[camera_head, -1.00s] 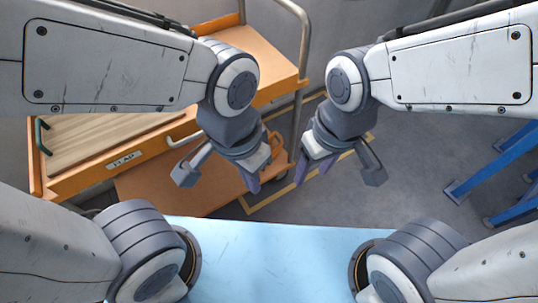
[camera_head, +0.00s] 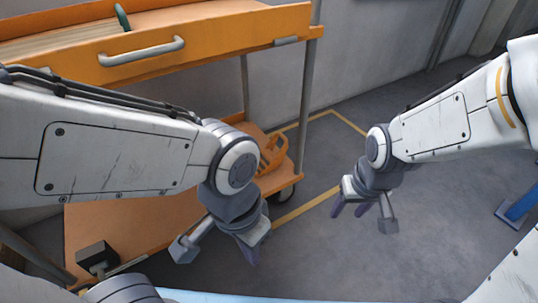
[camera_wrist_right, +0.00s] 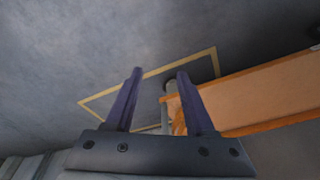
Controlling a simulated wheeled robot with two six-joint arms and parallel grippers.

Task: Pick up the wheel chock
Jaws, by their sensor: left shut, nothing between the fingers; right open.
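The wheel chock (camera_head: 272,152) looks like an orange wedge with openings. It sits at the right end of the cart's lower shelf (camera_head: 165,205), close to the wheel. My left gripper (camera_head: 249,252) is shut and empty, in front of the shelf and nearer to me than the chock. My right gripper (camera_head: 350,209) is open and empty over the grey floor, right of the cart and apart from the chock. In the right wrist view the open fingers (camera_wrist_right: 160,72) point towards the floor and cart; an orange patch behind one finger may be the chock, mostly hidden.
The orange cart has a handled drawer (camera_head: 140,52) above and a metal post (camera_head: 305,105) at its right corner. A dark block (camera_head: 97,257) shows at the shelf's left. A blue stand (camera_head: 520,207) is at the right. Floor around my right gripper is clear.

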